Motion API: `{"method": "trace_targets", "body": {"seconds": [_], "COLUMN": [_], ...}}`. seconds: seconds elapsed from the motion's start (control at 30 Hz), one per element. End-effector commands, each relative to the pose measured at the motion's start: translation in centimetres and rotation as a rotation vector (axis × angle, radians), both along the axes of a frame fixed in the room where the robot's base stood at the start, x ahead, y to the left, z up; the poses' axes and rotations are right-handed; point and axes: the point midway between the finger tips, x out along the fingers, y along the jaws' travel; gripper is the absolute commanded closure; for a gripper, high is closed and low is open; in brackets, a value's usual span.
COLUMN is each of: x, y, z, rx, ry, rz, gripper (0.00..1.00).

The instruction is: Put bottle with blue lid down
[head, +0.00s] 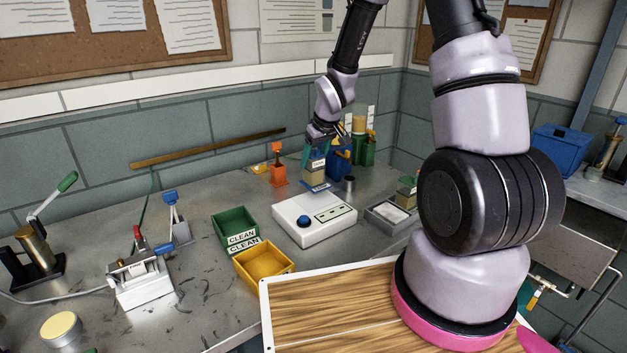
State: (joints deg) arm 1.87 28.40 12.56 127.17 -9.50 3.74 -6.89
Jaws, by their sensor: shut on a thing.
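My gripper (316,152) hangs down over the back of the metal bench, with its fingers pointing at the bench. It is shut on a small tan bottle with a pale label (315,168). The bottle looks upright; its top is hidden between the fingers, so I cannot make out its lid clearly. It is over or on a small blue patch (318,187) just behind the white scale-like box (314,218). I cannot tell whether the bottle's bottom touches anything.
An orange holder (278,172) stands left of the bottle, and green and blue containers (368,148) stand close on its right. A small dark metal cup (349,185) is near it. Green (233,222) and yellow (263,264) trays lie in front. The bench's left middle is partly clear.

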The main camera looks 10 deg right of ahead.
Motion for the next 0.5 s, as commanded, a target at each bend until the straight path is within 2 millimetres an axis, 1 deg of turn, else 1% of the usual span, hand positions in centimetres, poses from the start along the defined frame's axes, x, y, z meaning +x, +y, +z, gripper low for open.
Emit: {"method": "trace_targets", "body": {"seconds": [0.03,0.17,0.27,0.4,0.5], "x": [0.0,0.1,0.0,0.0,0.1], "y": [0.1,0.0,0.1,0.1,0.0], "z": [-0.7,-1.5,-2.5,-4.5,-5.1], "rx": [0.0,0.0,0.0,0.0,0.0], "ry": [0.001,-0.002,0.0,0.001,-0.002], "rz": [0.002,0.002,0.002,0.0,0.001], "gripper": [1.0,1.0,1.0,1.0,1.0]}}
